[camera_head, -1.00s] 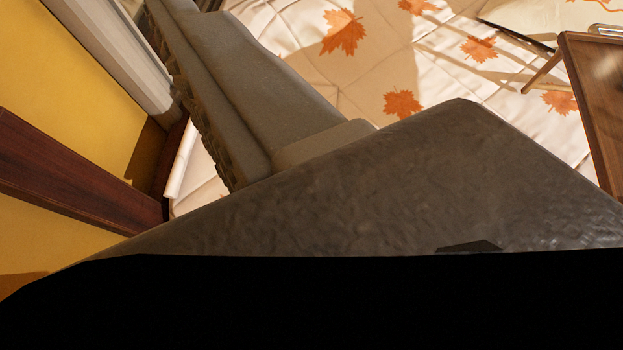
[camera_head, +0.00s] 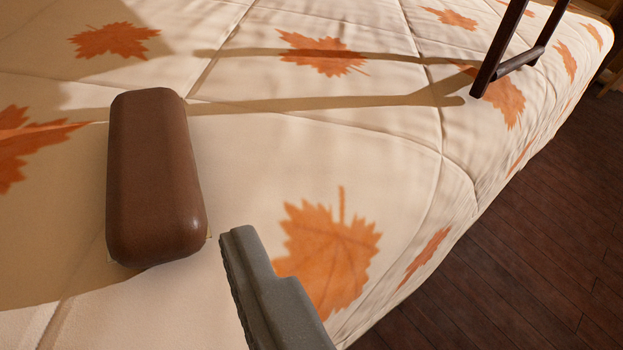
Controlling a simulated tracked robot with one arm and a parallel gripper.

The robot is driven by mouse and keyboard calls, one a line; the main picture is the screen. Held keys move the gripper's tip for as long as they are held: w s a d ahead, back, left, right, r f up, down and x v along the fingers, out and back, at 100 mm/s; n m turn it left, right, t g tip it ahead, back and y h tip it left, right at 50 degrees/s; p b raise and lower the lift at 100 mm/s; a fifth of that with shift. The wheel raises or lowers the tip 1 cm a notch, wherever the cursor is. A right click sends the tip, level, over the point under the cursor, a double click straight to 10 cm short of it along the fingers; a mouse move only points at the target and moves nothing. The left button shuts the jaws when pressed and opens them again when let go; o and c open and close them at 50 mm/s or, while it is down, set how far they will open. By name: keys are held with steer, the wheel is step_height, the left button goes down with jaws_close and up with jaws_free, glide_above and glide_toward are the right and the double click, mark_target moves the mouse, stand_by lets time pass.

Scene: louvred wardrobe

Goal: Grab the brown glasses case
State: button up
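The brown glasses case (camera_head: 155,175) lies closed on the quilted bedspread in the left half of the view. It is a rounded oblong block with its long side running away from me. One grey finger of my gripper (camera_head: 262,285) shows at the bottom centre, to the right of the case's near end. Its tip appears close to the case's near right corner; I cannot tell whether they touch. Its ridged inner face points left with nothing pressed against it, so the gripper is open. The other finger is out of view.
A dark wooden leg frame (camera_head: 515,62) stands on the bed at upper right. The bed's edge runs diagonally at right, above dark wooden floor (camera_head: 540,240).

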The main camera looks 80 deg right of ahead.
mark_target(150, 180)
steer(key=x, duration=0.3)
steer(key=b+x, duration=0.1)
steer(key=x, duration=0.1)
steer(key=s+b+x, duration=0.1)
steer(key=x, duration=0.2)
steer(key=shift+w+d+f, duration=0.2)
steer(key=shift+d+f, duration=0.25)
steer(key=shift+f, duration=0.05)
steer(key=w+d+f+b, duration=0.2)
steer(key=d, duration=0.1)
steer(key=shift+f, duration=0.35)
steer(key=shift+w+d+f+b, duration=0.2)
steer(key=shift+w+d+b, duration=0.1)
steer(key=shift+d, duration=0.05)
steer(key=c, duration=1.1)
